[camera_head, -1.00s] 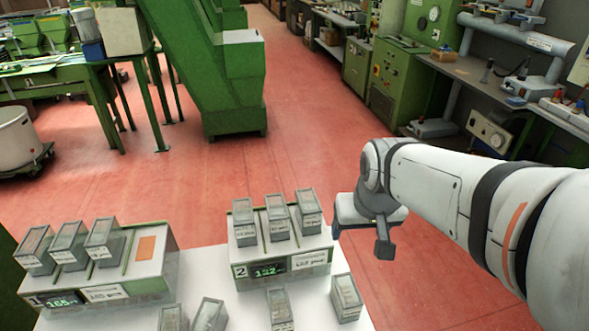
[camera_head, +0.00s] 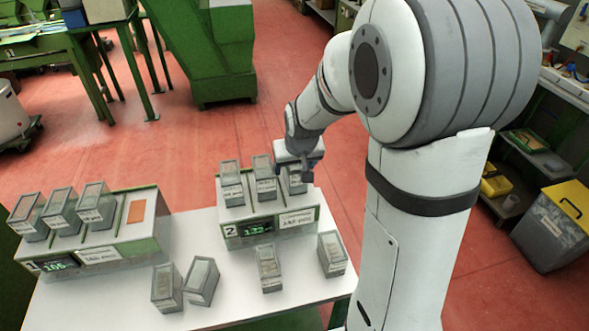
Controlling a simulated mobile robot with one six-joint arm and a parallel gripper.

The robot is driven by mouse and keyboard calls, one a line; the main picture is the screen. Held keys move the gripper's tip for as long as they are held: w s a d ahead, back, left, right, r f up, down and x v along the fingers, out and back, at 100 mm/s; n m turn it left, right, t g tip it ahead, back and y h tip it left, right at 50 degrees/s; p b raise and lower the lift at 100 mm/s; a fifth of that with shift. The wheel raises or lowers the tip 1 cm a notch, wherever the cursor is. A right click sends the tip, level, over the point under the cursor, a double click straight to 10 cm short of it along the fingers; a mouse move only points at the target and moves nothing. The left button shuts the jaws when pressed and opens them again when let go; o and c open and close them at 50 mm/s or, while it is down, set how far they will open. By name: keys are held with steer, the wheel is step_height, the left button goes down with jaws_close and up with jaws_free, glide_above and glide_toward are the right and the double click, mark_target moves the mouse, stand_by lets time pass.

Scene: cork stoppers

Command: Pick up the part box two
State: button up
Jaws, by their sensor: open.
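Rack two (camera_head: 268,231), a light unit with a "2" label and a green display, stands on the white table. Several small grey part boxes sit on its top: a left box (camera_head: 231,183), a middle box (camera_head: 264,178) and a right box (camera_head: 293,181). I cannot tell which of them is called box two. My gripper (camera_head: 303,172) is open, at the top of the right box on rack two, and partly covers it. I cannot tell whether it touches the box. My arm hides part of the area right of the rack.
Rack one (camera_head: 110,247) stands at the left with several boxes and an orange patch. Loose boxes stand on the white table (camera_head: 220,302) in front: two at left (camera_head: 201,281), one in the middle (camera_head: 269,269), one at right (camera_head: 332,254). A lidded bin (camera_head: 560,232) is on the floor at right.

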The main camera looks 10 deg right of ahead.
steer(key=shift+x, duration=1.5)
steer(key=shift+r, duration=0.1)
steer(key=c, duration=1.2)
